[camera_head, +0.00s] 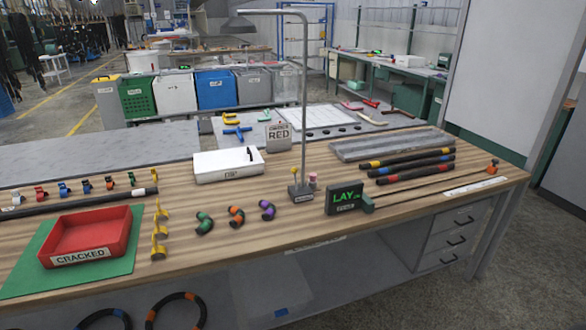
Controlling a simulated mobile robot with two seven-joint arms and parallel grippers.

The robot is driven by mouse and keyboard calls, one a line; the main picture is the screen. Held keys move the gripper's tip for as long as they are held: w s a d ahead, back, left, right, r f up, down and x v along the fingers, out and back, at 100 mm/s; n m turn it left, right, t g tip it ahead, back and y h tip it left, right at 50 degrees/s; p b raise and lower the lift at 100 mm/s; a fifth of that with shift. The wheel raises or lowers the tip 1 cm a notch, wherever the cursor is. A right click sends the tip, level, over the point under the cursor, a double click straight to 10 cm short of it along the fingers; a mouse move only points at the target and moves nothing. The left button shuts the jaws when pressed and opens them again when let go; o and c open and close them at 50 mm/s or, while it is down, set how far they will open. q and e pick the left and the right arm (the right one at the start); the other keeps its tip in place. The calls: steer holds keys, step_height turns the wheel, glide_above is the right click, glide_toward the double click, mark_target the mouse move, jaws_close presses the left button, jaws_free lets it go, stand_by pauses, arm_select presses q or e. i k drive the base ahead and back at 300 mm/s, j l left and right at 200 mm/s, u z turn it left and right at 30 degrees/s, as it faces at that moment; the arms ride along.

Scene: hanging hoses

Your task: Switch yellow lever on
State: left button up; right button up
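A small yellow knob (294,171) on a short stem, which looks like the yellow lever, stands at the grey base (300,192) of a tall bent metal pole (304,100) on the wooden bench. It looks upright, but it is too small to tell its switch position. A pink piece (312,179) is just right of the pole. A black display (345,198) with green text starting "LAY" stands to the right of the base. Neither of my grippers is in view.
A red tray (90,230) marked CRACKED sits on a green mat (132,255) at left. Coloured hooked pieces (236,216) lie left of the pole base. A white box (225,165) stands behind them, and dark hoses (412,158) lie at right. Bare wood shows along the front edge.

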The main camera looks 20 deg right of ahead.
mark_target(294, 170)
steer(key=z, duration=1.65)
steer(key=i+j, duration=0.1)
steer(key=i, duration=0.3)
